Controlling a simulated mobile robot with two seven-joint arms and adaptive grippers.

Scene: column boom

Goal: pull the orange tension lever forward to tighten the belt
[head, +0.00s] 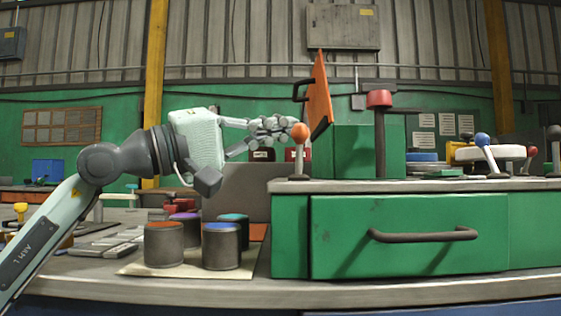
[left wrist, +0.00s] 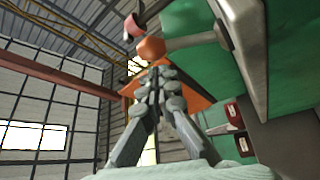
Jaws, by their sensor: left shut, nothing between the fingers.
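The orange tension lever (head: 300,133) has a round orange knob on a short pale shaft. It stands upright at the left front corner of the green cabinet's top. In the left wrist view its knob (left wrist: 151,48) shows just past my fingertips. My left gripper (head: 284,128) reaches in from the left with its fingers shut and empty. The fingertips are right beside the knob's left side in the head view; I cannot tell whether they touch it. The gripper also shows in the left wrist view (left wrist: 155,80). No belt is clearly visible. My right gripper is not in view.
An orange hinged panel (head: 319,95) stands tilted behind the knob. A red-topped post (head: 379,100) and a blue-knobbed lever (head: 482,140) stand to the right. Several dark cans, including an orange-topped one (head: 164,246), stand below my gripper. The green drawer (head: 410,215) is shut.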

